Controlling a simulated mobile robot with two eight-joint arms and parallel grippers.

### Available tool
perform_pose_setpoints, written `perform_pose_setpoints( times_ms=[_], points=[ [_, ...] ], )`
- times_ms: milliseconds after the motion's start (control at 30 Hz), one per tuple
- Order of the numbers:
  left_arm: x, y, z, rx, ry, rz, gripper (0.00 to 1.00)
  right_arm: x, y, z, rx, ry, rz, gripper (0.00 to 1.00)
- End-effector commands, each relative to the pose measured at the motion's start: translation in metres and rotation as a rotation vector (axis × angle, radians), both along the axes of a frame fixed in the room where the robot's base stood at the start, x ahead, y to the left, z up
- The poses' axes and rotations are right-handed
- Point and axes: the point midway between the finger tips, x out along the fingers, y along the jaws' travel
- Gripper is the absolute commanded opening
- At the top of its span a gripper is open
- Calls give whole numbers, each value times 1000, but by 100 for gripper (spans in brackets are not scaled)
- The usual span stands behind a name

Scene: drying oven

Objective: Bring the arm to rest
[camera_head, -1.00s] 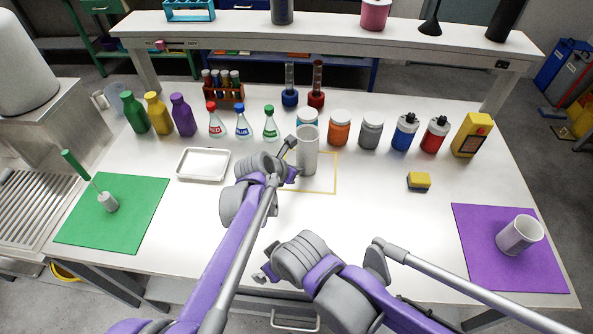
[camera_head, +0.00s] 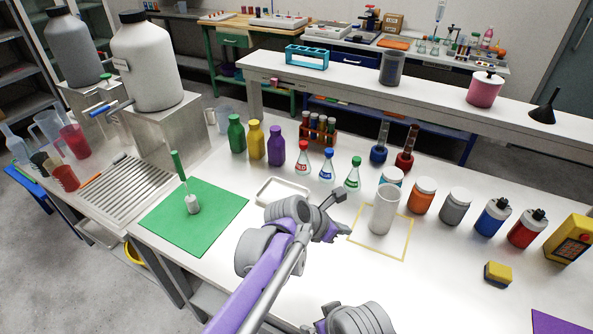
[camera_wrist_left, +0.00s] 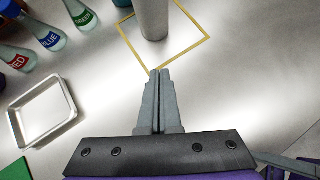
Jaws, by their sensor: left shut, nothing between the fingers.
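My left gripper (camera_head: 346,234) is shut and empty over the table, its tips close to the near-left corner of the yellow square outline (camera_head: 411,236). In the left wrist view its two fingers (camera_wrist_left: 160,74) lie together with nothing between them. A pale grey cylinder (camera_head: 384,210) stands upright inside the outline, beyond the fingertips and apart from them. It also shows in the left wrist view (camera_wrist_left: 152,18), its top cut off. Part of my right arm shows at the bottom edge of the head view; its fingers cannot be made out.
A white tray (camera_head: 262,200) lies left of my left gripper, partly hidden by it. Flasks, bottles and jars line the back, including a green-capped flask (camera_head: 352,174). A green mat (camera_head: 222,207) lies left; a yellow sponge (camera_head: 497,274) lies right. The front middle is clear.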

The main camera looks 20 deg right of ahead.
Motion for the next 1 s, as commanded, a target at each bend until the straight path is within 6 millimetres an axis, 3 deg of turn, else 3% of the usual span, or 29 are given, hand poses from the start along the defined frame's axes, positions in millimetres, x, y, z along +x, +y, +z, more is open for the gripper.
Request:
perform_pose_setpoints(
  times_ms=[167, 267, 367, 467, 500, 700, 800, 900, 1000],
  points=[
    [2, 8, 2, 10, -21, -8, 0, 0, 0, 1, 0, 0, 0, 100],
    [7, 41, 9, 58, -111, -56, 0, 1, 0, 6, 0, -2, 0, 100],
    [11, 102, 19, 158, -273, -158, 0, 2, 0, 15, 0, -5, 0, 100],
    [6, 176, 28, 303, -458, -307, 0, 4, 0, 25, 0, -9, 0, 100],
    [1, 204, 30, 366, -526, -374, 0, 5, 0, 29, 0, -10, 0, 100],
    [-42, 334, 32, 690, -782, -754, 0, 9, 0, 49, 0, -18, 0, 100],
    [-72, 388, 27, 841, -853, -969, 0, 11, 0, 58, 0, -23, 0, 100],
    [-100, 429, 20, 959, -888, -1171, 0, 14, 0, 67, 0, -27, 0, 100],
    [-122, 456, 12, 1036, -896, -1335, 0, 15, 0, 72, 0, -30, 0, 100]
  ],
)
